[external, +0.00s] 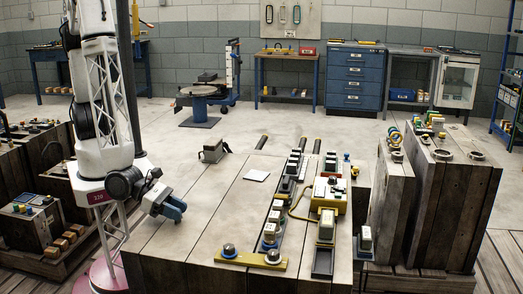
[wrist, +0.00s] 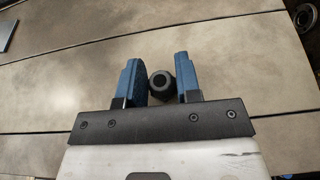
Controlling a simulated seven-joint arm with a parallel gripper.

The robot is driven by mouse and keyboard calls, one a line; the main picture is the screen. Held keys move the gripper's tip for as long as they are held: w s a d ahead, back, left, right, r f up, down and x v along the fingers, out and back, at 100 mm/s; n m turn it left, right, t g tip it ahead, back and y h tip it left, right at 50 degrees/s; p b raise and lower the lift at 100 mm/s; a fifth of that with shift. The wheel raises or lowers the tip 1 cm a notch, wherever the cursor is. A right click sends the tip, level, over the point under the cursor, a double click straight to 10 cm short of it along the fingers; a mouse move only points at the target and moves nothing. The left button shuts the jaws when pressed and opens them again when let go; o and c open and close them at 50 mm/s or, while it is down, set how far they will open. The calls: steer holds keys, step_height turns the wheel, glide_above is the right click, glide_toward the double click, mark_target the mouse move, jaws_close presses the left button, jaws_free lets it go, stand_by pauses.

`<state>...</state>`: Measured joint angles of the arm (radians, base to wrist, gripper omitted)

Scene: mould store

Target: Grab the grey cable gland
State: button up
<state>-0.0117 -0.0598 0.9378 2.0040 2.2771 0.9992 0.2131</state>
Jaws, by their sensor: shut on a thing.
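The cable gland (wrist: 161,84) looks dark grey to black in the wrist view, round with a ringed end. It sits between the two blue fingers of my gripper (wrist: 157,62), with a finger against each side. My gripper is shut on it. In the external view my gripper (external: 174,208) is low over the left part of the pale-topped workbench (external: 190,238). The gland cannot be made out there, as the fingers hide it. I cannot tell whether it still touches the bench top.
On the bench's right stand a yellow control box (external: 328,193), rail-mounted devices and a yellow bar (external: 250,261) with round fittings. A thin pale plate (external: 256,175) lies mid-bench. Wooden crates stand left and right. The bench top around my gripper is clear.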

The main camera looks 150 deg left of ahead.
steer(key=shift+r, duration=0.15)
steer(key=shift+r, duration=0.9)
steer(key=shift+s+r, duration=0.35)
steer(key=shift+r, duration=0.4)
steer(key=s+d+r, duration=0.1)
steer(key=s+d, duration=0.2)
steer(key=s, duration=1.2)
steer(key=shift+r, duration=0.15)
